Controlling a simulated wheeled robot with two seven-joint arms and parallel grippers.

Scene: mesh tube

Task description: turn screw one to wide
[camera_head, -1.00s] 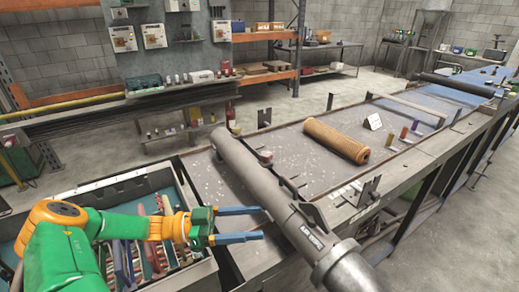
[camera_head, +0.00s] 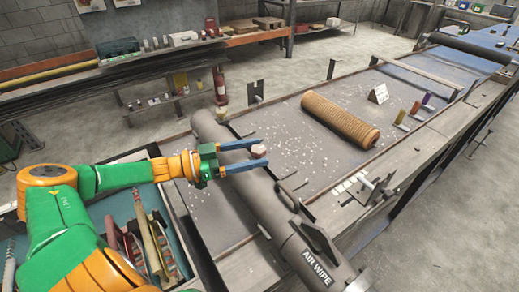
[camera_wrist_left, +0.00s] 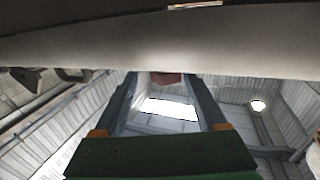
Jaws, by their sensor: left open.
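A grey tube (camera_head: 235,165) marked "AIR WIPE" lies slantwise over the table, and it also crosses the top of the left wrist view (camera_wrist_left: 150,45). A small reddish-brown knob (camera_head: 258,151), which looks like a screw head, shows at the tube's side. In the left wrist view the knob (camera_wrist_left: 166,79) pokes out past the tube's edge. My left gripper (camera_head: 264,151) is open. Its two blue fingers appear on either side of the knob in both views. I cannot tell whether they touch it. My right gripper is not in view.
A metal bracket (camera_head: 375,188) stands on the near edge. A tray of tools (camera_head: 140,245) sits under my left arm.

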